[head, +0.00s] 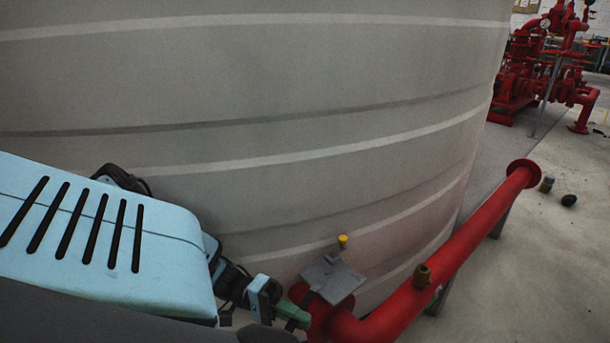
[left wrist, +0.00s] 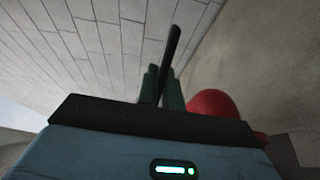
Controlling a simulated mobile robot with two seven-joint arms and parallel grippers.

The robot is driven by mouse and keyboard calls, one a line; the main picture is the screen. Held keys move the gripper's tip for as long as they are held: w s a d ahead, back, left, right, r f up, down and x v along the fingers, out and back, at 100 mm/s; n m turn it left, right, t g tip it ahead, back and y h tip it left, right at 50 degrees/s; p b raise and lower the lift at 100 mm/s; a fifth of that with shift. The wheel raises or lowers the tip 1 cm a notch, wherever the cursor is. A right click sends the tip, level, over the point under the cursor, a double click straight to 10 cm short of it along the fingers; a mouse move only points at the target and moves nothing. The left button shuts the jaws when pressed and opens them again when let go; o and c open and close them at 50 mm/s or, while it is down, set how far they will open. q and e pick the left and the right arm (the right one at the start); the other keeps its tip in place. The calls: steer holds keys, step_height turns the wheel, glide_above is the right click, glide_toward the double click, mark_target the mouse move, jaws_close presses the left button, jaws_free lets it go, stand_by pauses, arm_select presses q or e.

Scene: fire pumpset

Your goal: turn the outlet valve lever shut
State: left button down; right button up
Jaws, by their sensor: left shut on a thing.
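My left gripper (head: 300,318) reaches in from the left with green fingers at the lever's near end. In the left wrist view the lever (left wrist: 173,45) shows as a thin dark bar rising from between the green fingers (left wrist: 162,88), which are shut on it. A rounded red part (left wrist: 213,104) lies right beside the fingers. My right gripper is not in view.
A large grey tank (head: 250,90) fills the middle and left. Red pump equipment (head: 530,70) stands at the back right. The concrete floor (head: 540,280) at right is mostly clear.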

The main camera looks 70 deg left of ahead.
arm_select(q)
steer(key=shift+a, duration=0.1)
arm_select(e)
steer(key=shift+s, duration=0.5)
arm_select(q)
steer(key=c, duration=1.6)
jaws_free()
steer(key=shift+o, duration=0.2)
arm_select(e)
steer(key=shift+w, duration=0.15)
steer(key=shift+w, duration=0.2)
